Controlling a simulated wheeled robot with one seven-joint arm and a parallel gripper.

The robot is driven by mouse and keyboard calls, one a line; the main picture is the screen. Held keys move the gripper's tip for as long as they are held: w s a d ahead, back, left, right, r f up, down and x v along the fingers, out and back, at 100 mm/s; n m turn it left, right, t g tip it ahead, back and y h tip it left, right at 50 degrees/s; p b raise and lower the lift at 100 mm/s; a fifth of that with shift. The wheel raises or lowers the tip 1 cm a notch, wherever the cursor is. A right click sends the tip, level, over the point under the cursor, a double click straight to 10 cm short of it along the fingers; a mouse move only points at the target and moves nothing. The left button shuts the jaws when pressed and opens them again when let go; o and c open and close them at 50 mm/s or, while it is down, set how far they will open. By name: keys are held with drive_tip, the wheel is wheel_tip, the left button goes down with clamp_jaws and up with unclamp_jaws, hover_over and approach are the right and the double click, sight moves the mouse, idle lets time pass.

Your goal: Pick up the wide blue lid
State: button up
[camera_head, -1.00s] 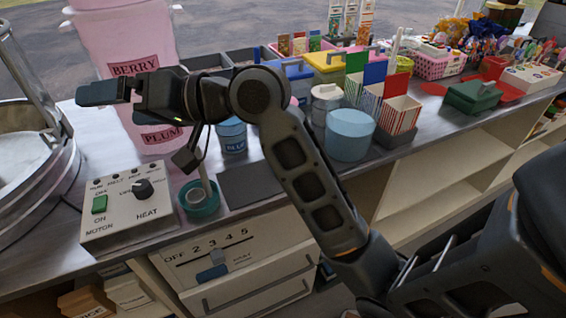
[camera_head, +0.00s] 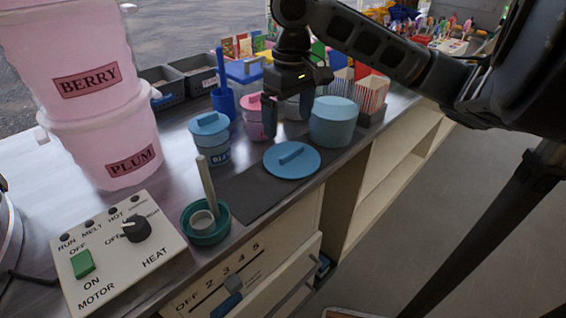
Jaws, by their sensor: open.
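The wide blue lid (camera_head: 291,165), a flat round disc with a raised bar handle, lies on the dark mat near the counter's front edge. My gripper (camera_head: 289,118) points downward with its fingers apart and nothing visible between them. A smaller blue lid (camera_head: 208,123) sits on the blue-labelled jar (camera_head: 215,153) to the left.
A light-blue canister (camera_head: 333,127) stands close right of the lid. A pink-lidded jar (camera_head: 252,125) is behind. A green bowl (camera_head: 205,232) with a stick stands at front left, beside the control box (camera_head: 115,252). The dark mat (camera_head: 245,193) has bare room left of the lid.

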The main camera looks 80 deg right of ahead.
sight(292, 151)
drive_tip(key=shift+s+d+f, duration=0.2)
drive_tip(key=shift+s+f, duration=0.05)
drive_tip(key=shift+s, duration=0.15)
drive_tip(key=shift+f, duration=0.35)
drive_tip(key=f, duration=0.6)
drive_tip(key=shift+a+f+b, duration=0.2)
drive_tip(key=shift+f+b, duration=0.1)
drive_tip(key=shift+b, duration=0.05)
drive_tip(key=c, duration=1)
drive_tip(key=shift+o, duration=0.2)
